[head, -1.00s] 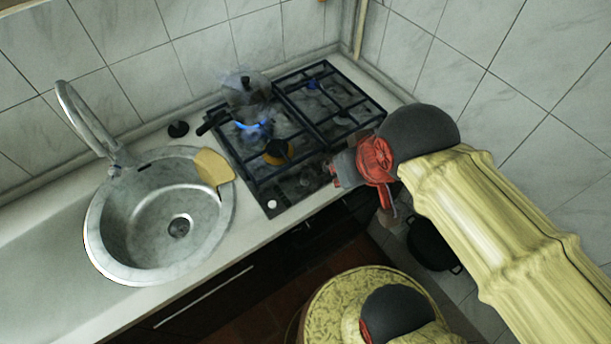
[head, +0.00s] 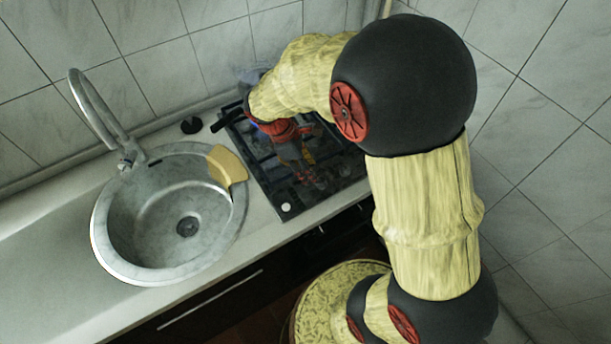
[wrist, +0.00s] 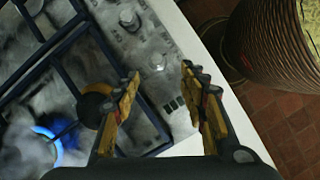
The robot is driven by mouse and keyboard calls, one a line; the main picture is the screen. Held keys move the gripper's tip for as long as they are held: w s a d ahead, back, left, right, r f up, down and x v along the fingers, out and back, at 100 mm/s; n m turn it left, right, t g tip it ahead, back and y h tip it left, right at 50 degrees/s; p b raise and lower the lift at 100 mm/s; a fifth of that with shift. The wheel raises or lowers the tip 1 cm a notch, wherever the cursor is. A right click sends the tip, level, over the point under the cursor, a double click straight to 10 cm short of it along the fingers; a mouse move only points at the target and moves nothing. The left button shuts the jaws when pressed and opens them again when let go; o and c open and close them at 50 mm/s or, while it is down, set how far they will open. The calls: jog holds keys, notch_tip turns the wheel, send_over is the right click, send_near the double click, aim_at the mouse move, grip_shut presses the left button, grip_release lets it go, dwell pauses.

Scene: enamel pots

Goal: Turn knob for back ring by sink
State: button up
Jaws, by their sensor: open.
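The control panel of the gas hob (head: 264,186) carries small grey knobs; in the wrist view one knob (wrist: 155,61) shows between and beyond my fingertips, and another knob (wrist: 128,18) lies further up. I cannot tell which knob serves which ring. The back ring by the sink burns with a blue flame (wrist: 45,146), at lower left in the wrist view. My gripper (wrist: 162,72) is open and empty over the panel, its two yellow fingers apart. In the head view my gripper (head: 305,165) hangs over the hob's front, and my arm hides much of the hob.
The sink (head: 138,262) with a tan cloth or sponge (head: 228,165) is to the left. A black round item (head: 190,125) stands behind the sink. The counter's left side (head: 40,250) is clear.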

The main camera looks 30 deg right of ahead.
aim_at(321, 179)
jog(key=d+f, duration=0.1)
jog(key=f, duration=0.1)
jog(key=d+f+n+b, duration=0.1)
jog(key=f, duration=0.1)
jog(key=s+d+f+n+b, duration=0.1)
jog(key=f, duration=0.1)
jog(key=shift+d+f, duration=0.15)
jog(key=shift+f, duration=0.1)
jog(key=c, duration=0.4)
jog(key=c, duration=0.7)
grip_shut()
